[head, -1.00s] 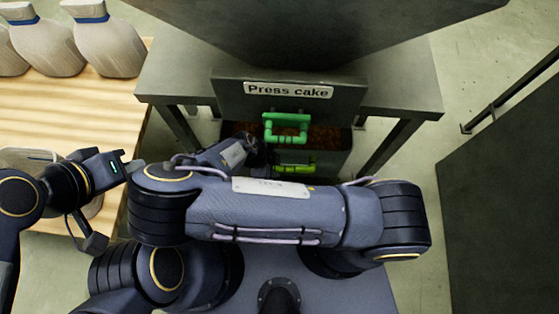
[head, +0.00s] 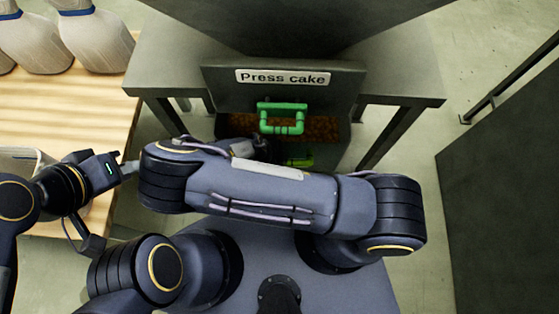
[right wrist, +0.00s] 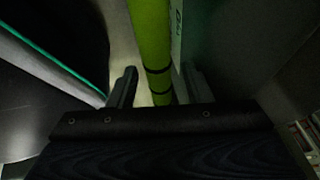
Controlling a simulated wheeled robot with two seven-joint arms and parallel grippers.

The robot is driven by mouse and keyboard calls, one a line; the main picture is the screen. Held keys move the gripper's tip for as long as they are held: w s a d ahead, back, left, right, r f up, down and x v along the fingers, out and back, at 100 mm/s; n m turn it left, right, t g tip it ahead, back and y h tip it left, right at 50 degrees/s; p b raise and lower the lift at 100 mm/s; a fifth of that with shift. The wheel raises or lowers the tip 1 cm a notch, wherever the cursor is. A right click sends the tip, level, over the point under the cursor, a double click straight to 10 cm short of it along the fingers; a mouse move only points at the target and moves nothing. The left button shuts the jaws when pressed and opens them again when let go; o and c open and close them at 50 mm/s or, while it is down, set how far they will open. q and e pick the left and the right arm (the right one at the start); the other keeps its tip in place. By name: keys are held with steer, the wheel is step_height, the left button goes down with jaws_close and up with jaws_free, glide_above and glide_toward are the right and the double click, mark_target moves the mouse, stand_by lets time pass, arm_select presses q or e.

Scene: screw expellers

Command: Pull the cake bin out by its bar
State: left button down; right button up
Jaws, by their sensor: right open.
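The cake bin (head: 330,152) is a dark box with brown cake in it, under the bench behind the "Press cake" sign (head: 283,77). A yellow-green bar (head: 300,161) shows at its front, partly hidden by my right arm. In the right wrist view the yellow-green bar (right wrist: 152,40) runs down between the fingers of my right gripper (right wrist: 160,88), which is open, with a finger on either side. Contact with the bar cannot be told. In the head view the right gripper is mostly hidden. My left gripper (head: 129,168) is far to the left, by the wooden table.
A brighter green handle (head: 282,119) stands above the cake. The grey bench (head: 400,85) has legs on both sides of the bin.

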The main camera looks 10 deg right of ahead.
jaws_close()
stand_by(1.4)
